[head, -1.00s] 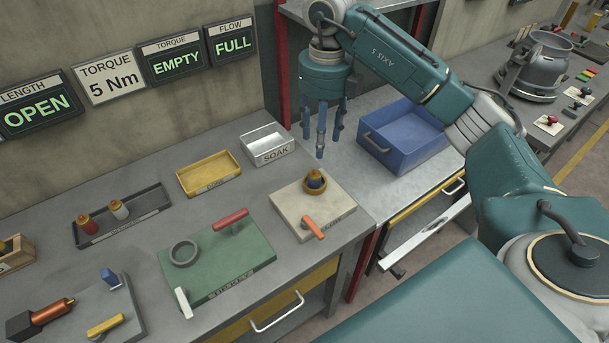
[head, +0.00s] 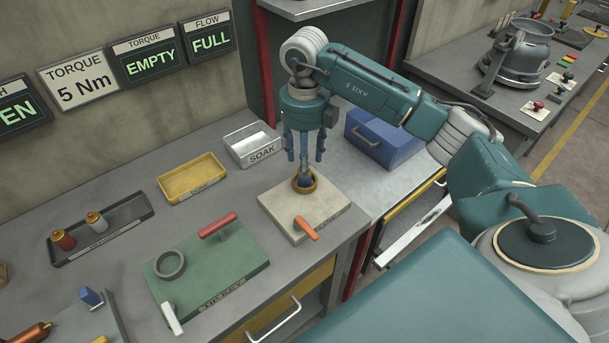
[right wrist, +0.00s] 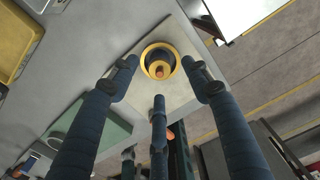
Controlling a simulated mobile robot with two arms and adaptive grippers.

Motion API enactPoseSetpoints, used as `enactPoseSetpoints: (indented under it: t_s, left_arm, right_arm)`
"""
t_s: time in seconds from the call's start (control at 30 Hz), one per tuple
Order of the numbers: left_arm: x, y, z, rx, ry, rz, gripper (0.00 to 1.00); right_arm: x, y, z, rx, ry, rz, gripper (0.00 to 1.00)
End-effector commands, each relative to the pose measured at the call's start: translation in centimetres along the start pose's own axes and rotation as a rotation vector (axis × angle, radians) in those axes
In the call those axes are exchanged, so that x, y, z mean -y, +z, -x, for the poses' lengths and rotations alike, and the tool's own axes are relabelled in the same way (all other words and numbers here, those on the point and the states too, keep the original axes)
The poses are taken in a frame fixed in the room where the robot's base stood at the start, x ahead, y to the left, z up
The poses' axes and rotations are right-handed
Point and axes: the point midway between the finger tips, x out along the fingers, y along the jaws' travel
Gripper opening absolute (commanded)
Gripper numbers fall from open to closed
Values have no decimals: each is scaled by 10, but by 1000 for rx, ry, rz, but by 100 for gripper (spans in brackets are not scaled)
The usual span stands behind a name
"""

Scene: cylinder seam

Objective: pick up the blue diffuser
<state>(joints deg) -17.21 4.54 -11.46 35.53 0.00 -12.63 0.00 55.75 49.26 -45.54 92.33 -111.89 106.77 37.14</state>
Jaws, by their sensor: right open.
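The blue diffuser (head: 304,181) stands in a brass-yellow ring on a cream board (head: 330,210). In the head view the fingers partly hide it. In the right wrist view the diffuser (right wrist: 158,69) shows as a dark blue body with a brass top inside the yellow ring (right wrist: 146,52). My right gripper (head: 304,162) has three blue fingers pointing down, spread open just above and around the diffuser. The right wrist view also shows these fingers (right wrist: 160,90) apart, with nothing between them. My left gripper is not in view.
An orange-handled tool (head: 306,228) lies on the same board, near the front. A green board (head: 215,278) with a grey ring and red handle lies left. A yellow tray (head: 192,178), the SOAK tray (head: 254,146) and a blue bin (head: 382,140) stand nearby.

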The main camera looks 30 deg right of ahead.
Motion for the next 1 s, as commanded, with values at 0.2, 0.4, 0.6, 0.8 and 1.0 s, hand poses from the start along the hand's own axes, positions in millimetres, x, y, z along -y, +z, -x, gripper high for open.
enactPoseSetpoints:
  t_s: [0.2, 0.4, 0.6, 0.8, 1.0]
  left_arm:
    - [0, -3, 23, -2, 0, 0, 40]
    - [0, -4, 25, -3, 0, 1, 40]
    - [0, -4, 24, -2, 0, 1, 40]
    - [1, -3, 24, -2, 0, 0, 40]
    - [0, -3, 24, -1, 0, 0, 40]
  right_arm:
    - [-1, -4, -31, -6, -1, -1, 48]
    - [-1, -3, -46, -2, 0, 1, 48]
    - [-1, -3, -46, -1, 0, 1, 44]
    - [-1, -3, -46, -1, 0, 1, 4]
    - [-1, -3, -46, -1, 0, 1, 0]
